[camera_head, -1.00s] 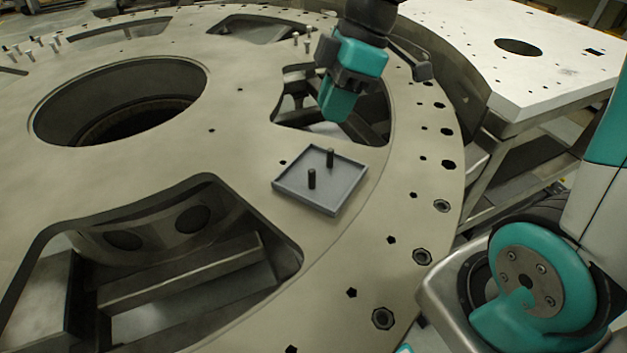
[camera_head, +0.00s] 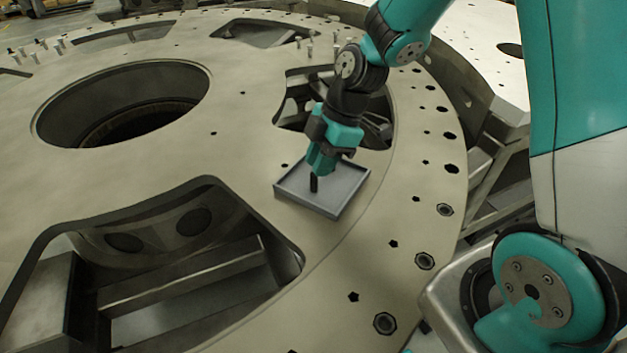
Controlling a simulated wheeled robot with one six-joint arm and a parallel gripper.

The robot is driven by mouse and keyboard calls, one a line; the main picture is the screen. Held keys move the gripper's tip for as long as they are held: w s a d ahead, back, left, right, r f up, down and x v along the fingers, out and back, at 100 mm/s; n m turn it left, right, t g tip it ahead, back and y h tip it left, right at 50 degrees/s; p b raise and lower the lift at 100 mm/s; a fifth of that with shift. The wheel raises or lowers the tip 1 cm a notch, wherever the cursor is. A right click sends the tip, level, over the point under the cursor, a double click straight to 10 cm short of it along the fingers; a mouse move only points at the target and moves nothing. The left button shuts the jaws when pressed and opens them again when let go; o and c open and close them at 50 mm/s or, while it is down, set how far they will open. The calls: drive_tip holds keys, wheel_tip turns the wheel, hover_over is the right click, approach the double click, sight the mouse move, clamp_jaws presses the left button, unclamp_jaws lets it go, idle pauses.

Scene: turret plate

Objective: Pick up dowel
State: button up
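A dark upright dowel (camera_head: 314,184) stands in the shallow grey square tray (camera_head: 345,197) on the turret plate. My gripper (camera_head: 319,170) points down over the tray, its teal fingers right at the top of this dowel in the picture. I cannot tell whether the fingers are around the dowel, touching it or just in front of or behind it. The finger gap does not show, so open or shut is unclear. A second dowel, seen earlier in the tray, is hidden behind my gripper.
The turret plate (camera_head: 241,150) has a large round hole (camera_head: 125,105) at left and wide cutouts in front of and behind the tray. Several pale pegs (camera_head: 310,45) stand at the back. Bolt holes line the right rim. Plate left of the tray is clear.

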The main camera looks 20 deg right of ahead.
sight(311, 192)
drive_tip(key=x, duration=0.5)
drive_tip(key=shift+s+a+p, duration=0.1)
drive_tip(key=shift+p, duration=0.2)
clamp_jaws()
